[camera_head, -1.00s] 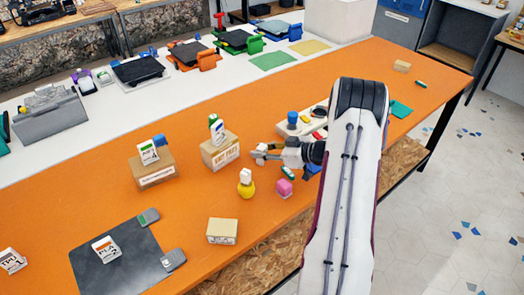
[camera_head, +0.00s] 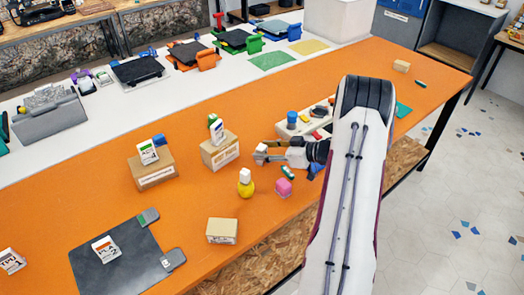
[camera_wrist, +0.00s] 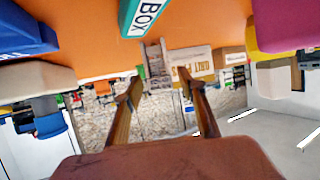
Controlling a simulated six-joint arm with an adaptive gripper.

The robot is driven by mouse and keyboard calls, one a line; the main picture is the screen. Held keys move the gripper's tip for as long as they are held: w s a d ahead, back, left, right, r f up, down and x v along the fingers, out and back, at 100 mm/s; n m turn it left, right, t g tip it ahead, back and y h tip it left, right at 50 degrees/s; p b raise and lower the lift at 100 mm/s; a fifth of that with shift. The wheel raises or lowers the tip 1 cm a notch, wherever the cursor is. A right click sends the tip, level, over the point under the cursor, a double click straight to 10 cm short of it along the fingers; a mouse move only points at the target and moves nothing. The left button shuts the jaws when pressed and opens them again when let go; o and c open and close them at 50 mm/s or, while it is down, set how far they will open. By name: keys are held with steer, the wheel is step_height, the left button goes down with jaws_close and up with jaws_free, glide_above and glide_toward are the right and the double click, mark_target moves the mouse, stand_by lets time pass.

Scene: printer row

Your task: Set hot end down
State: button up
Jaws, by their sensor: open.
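A grey ridged piece, which looks like the hot end (camera_wrist: 155,60), stands upright from the orange table between the fingers in the wrist view. In the head view a small pale piece (camera_head: 261,147) shows at the fingertips, too small to make out well. My gripper (camera_head: 262,155) reaches left, low over the table's near half. In the wrist view my gripper (camera_wrist: 161,82) is open, with a finger on each side of the grey piece and gaps between. I cannot tell how firmly the piece rests on the table.
A cardboard box (camera_head: 219,152) lies ahead of the fingers, another (camera_head: 152,172) beyond.

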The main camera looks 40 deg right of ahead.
steer(key=v, duration=1)
steer(key=shift+s, duration=0.15)
steer(key=shift+d, duration=0.1)
steer(key=w+a+r+m+h, duration=0.15)
steer(key=w+r+h, duration=0.3)
steer(key=r, duration=0.45)
steer(key=w+a+r+h, duration=0.2)
steer(key=w+r+h, duration=0.25)
steer(key=r, duration=0.55)
steer(key=s+a+r+m+g+h, duration=0.1)
steer(key=s+a+r+m+g, duration=0.15)
steer(key=s+a+r, duration=0.55)
steer(key=s+a+f+g+y, duration=0.2)
steer(key=s+a+f, duration=0.1)
steer(key=s+a, duration=0.8)
steer(key=s+a+f+g+y, duration=0.2)
steer(key=s+a+f+y, duration=0.1)
steer(key=s+a, duration=0.9)
steer(key=shift+s+a+m, duration=0.2)
steer(key=shift+a+m, duration=0.1)
steer(key=shift+a, duration=0.85)
steer(key=shift+f, duration=0.1)
